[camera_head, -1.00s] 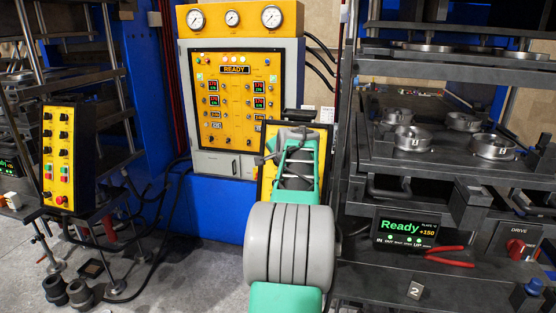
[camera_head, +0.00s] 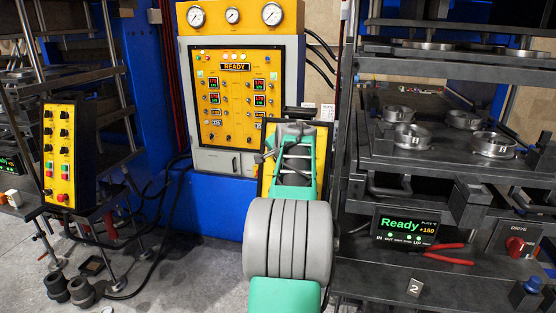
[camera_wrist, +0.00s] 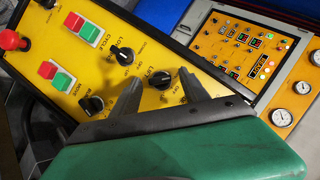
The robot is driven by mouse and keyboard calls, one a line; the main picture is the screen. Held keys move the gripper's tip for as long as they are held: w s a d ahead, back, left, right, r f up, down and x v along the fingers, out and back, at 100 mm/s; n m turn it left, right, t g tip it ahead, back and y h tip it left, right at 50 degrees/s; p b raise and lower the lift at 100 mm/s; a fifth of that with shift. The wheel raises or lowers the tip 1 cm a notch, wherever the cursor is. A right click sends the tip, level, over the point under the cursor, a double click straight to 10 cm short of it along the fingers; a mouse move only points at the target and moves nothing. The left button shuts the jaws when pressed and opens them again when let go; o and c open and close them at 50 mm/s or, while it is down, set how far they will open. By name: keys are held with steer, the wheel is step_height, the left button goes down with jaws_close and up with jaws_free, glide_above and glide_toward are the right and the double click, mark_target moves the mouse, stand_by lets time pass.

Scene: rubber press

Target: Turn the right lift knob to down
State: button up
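The yellow control panel (camera_wrist: 75,30) in the wrist view carries black rotary knobs and red and green buttons. The knob by the LIFT label (camera_wrist: 160,78) lies between the tips of my gripper (camera_wrist: 159,84). The dark fingers stand apart on either side of it, so my gripper is open. I cannot tell whether a finger touches the knob. In the head view, the panel (camera_head: 266,182) shows only partly behind my gripper (camera_head: 290,135), and its knobs are hidden by my arm.
Another knob panel (camera_head: 60,150) stands at left.

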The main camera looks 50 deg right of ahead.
steer(key=b+v, duration=0.2)
steer(key=v, duration=0.6)
steer(key=shift+f, duration=0.1)
